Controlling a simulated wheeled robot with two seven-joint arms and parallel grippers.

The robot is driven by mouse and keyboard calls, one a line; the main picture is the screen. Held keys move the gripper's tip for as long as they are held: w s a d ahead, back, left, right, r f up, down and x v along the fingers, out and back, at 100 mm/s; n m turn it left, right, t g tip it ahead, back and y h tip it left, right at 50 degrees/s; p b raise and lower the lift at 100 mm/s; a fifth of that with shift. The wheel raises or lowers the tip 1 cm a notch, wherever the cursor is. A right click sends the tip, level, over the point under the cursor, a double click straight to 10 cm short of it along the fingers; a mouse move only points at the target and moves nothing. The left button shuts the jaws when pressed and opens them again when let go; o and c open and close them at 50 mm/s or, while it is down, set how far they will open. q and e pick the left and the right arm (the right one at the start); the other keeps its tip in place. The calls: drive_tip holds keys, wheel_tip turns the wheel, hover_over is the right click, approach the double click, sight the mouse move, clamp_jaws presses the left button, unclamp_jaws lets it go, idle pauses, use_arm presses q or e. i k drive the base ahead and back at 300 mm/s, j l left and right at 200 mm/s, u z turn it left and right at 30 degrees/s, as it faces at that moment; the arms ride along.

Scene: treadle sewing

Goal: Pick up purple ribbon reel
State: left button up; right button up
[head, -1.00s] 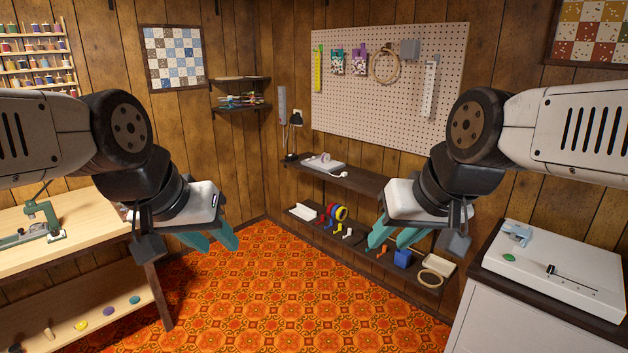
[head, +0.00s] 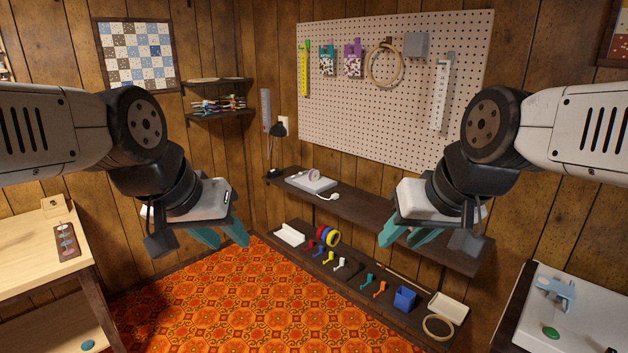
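A small pale purple reel (head: 313,175) stands on a flat white box (head: 309,182) at the left part of the upper dark wall shelf; its details are too small to tell. My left gripper (head: 231,243) is open and empty, with its teal fingers apart, left of the shelves. My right gripper (head: 399,244) is open and empty in front of the upper shelf's right part, which it partly hides. Neither gripper touches the reel.
The lower shelf (head: 375,303) holds red, blue and yellow reels (head: 327,236), small coloured pieces, a blue box (head: 404,297) and a wooden ring (head: 438,327). A wooden table (head: 30,262) is at left, a white cabinet (head: 585,320) at right. Orange floor (head: 220,305) between is clear.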

sight(313, 175)
drive_tip(key=i+u, duration=0.1)
drive_tip(key=i, duration=0.5)
drive_tip(key=i+l+u, duration=0.1)
drive_tip(key=i, duration=0.5)
drive_tip(key=i+l+u, duration=0.1)
drive_tip(key=i, duration=0.45)
drive_tip(key=i+l+u, duration=0.1)
drive_tip(key=i+l, duration=0.15)
drive_tip(key=i, duration=0.35)
